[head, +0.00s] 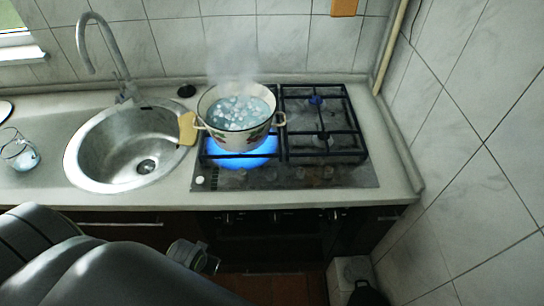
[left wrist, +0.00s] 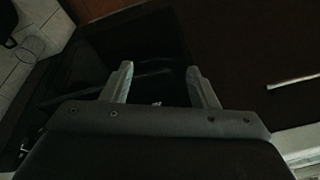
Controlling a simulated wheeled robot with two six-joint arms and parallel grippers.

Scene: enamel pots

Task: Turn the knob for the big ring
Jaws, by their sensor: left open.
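The gas hob (head: 365,180) is set into the worktop, with black grates. A large blue flame (head: 240,155) burns under the pot at the left front, the biggest ring showing. Small dark knobs (head: 300,173) sit along the hob's front strip; which one belongs to the big ring cannot be told. A pale round spot (head: 200,180) lies at the strip's left end. My left gripper (head: 194,257) is below the worktop's front edge, apart from the knobs. Its two fingers stand apart and empty in the left wrist view (left wrist: 162,85). My right gripper is not in view.
A steaming, boiling enamel pot (head: 236,115) sits on the left burners, a tan thing (head: 187,129) at its left handle. A round sink (head: 138,145) and tap are left, with a glass jar (head: 20,153) beyond. A tiled wall (head: 470,170) bounds the right.

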